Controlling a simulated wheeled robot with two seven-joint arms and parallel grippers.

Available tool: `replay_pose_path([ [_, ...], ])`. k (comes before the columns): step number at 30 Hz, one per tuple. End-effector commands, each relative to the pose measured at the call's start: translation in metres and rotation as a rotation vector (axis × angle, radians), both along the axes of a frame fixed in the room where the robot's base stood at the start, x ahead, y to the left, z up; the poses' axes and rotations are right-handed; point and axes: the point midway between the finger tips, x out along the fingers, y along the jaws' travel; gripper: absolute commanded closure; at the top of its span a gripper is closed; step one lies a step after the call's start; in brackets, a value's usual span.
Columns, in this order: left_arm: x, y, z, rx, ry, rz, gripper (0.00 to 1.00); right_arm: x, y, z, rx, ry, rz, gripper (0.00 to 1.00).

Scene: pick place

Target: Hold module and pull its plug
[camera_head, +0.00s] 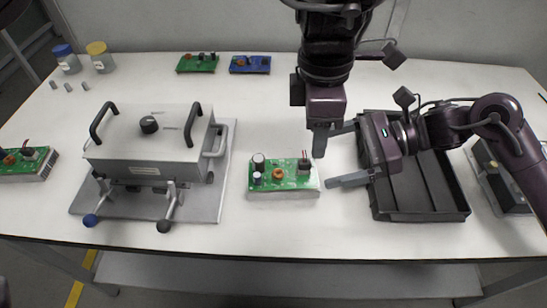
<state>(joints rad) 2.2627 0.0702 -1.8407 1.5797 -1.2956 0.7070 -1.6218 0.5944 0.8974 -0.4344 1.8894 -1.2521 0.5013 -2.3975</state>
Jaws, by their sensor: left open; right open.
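The module, a green circuit board (270,178) on a pale block, lies flat on the table near the middle. It carries several parts, and a small dark plug (304,166) with thin leads stands at its right end. My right gripper (330,157) comes in from the right, open and empty. Its fingers point left, just right of the module and apart from it. My other gripper, the left (320,148), hangs down from the top above and behind the module's right end. Its fingers overlap in this view, and nothing shows between them.
A grey clamp fixture (150,136) with black handles stands left of the module. A black divided tray (432,214) lies under my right arm. Other boards lie at the back (198,63) and left edge (25,162). Lidded jars (68,63) stand back left. The front strip is clear.

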Motion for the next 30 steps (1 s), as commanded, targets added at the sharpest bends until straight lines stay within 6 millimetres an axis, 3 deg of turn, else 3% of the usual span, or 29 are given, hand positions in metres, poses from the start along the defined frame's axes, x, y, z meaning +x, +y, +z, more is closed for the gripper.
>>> replay_pose_path([
  [4, 0.006, 0.013, -0.003, 0.047, -0.018, 0.006, 0.58, -0.010, 0.009, -0.005, -0.003, -0.004, 0.040, 0.05],
  [18, 0.006, 0.013, -0.004, 0.045, -0.016, 0.007, 0.58, -0.014, 0.067, -0.028, -0.001, -0.004, 0.036, 0.05],
  [30, 0.006, 0.013, -0.004, 0.044, -0.016, 0.007, 0.58, -0.015, 0.075, -0.032, -0.004, -0.004, 0.034, 0.05],
])
